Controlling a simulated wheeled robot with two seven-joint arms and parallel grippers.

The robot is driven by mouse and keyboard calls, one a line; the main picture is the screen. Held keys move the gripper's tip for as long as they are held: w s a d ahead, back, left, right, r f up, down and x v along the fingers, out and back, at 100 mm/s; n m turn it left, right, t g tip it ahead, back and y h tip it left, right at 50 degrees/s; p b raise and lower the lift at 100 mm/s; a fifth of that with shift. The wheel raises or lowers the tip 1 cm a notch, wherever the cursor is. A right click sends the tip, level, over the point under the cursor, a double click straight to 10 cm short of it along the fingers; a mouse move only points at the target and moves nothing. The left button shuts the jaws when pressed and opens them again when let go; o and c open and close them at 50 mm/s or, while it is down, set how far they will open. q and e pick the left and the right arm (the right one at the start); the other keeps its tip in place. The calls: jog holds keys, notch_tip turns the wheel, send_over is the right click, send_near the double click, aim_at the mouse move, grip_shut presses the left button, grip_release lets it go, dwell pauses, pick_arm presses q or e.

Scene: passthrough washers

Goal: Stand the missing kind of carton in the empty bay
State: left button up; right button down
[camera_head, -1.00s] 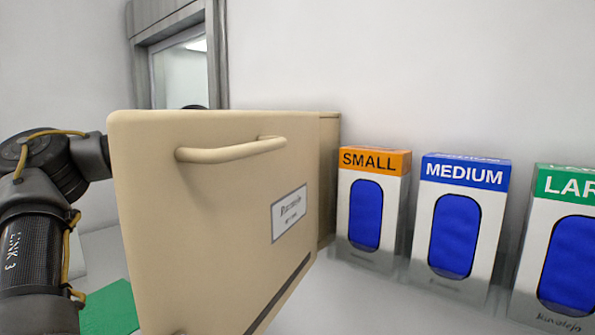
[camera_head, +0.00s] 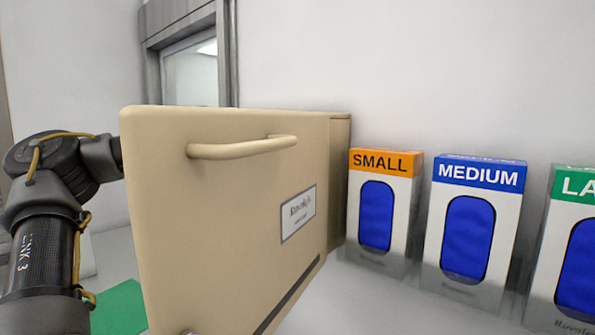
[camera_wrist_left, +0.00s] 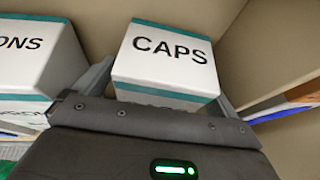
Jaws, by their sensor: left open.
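A white carton with teal edges marked CAPS (camera_wrist_left: 165,58) stands in the left wrist view. My left gripper (camera_wrist_left: 160,92) is open, with one finger on either side of this carton; I cannot tell whether they touch it. A second white and teal carton (camera_wrist_left: 35,50), its label ending in "ONS", stands to the left. In the head view a beige cabinet door (camera_head: 215,220) with a bar handle hides my left gripper and the cartons. No empty bay can be made out. My right gripper is not in view.
Glove boxes marked SMALL (camera_head: 384,210), MEDIUM (camera_head: 472,225) and a partly cut-off green-topped one (camera_head: 570,250) stand right of the cabinet. A green mat (camera_head: 118,306) lies at lower left. Beige inner walls (camera_wrist_left: 285,50) close in on the right in the wrist view.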

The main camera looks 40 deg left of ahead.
pick_arm(q)
jog(key=b+v, duration=0.4)
jog(key=v, duration=0.6)
jog(key=shift+s+b, duration=0.25)
jog(key=shift+b, duration=0.15)
jog(key=shift+a, duration=0.1)
